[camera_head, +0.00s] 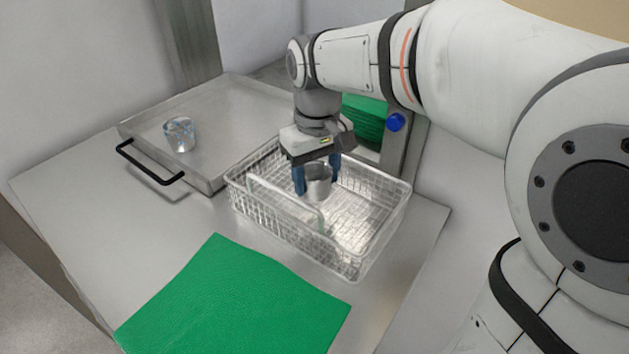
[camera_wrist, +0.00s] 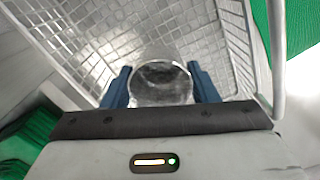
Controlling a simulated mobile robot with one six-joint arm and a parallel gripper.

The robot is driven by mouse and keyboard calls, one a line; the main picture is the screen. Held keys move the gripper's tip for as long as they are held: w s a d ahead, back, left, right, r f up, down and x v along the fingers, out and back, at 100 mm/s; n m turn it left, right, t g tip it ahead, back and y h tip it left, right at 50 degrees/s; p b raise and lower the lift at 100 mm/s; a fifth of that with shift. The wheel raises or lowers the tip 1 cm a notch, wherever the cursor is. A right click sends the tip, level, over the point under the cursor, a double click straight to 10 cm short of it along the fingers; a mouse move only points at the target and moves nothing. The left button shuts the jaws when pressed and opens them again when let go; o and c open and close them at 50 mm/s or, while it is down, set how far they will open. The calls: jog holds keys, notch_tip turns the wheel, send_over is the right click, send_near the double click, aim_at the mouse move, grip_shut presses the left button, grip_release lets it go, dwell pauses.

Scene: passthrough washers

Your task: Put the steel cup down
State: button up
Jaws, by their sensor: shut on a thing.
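The steel cup (camera_head: 318,183) is a small shiny metal cup, held upright between the blue fingers of my gripper (camera_head: 316,178). In the wrist view the cup (camera_wrist: 161,84) shows its open round mouth, with a finger of my gripper (camera_wrist: 160,88) on each side. The cup is inside the outline of the wire basket (camera_head: 375,243), above or at its floor; I cannot tell whether its base touches the wire. The basket's mesh also shows in the wrist view (camera_wrist: 90,40).
A green cloth (camera_head: 235,300) lies in front of the basket. More green material (camera_head: 365,120) is behind my gripper, beside a metal post with a blue knob (camera_head: 395,122).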

aim_at(316, 195)
jog(key=shift+s+f, duration=0.15)
jog(key=shift+f, duration=2)
jog(key=shift+f, duration=0.25)
jog(key=o, duration=1)
jog(key=shift+c, duration=0.2)
notch_tip(316, 195, up, 12)
jog(key=shift+r, duration=0.25)
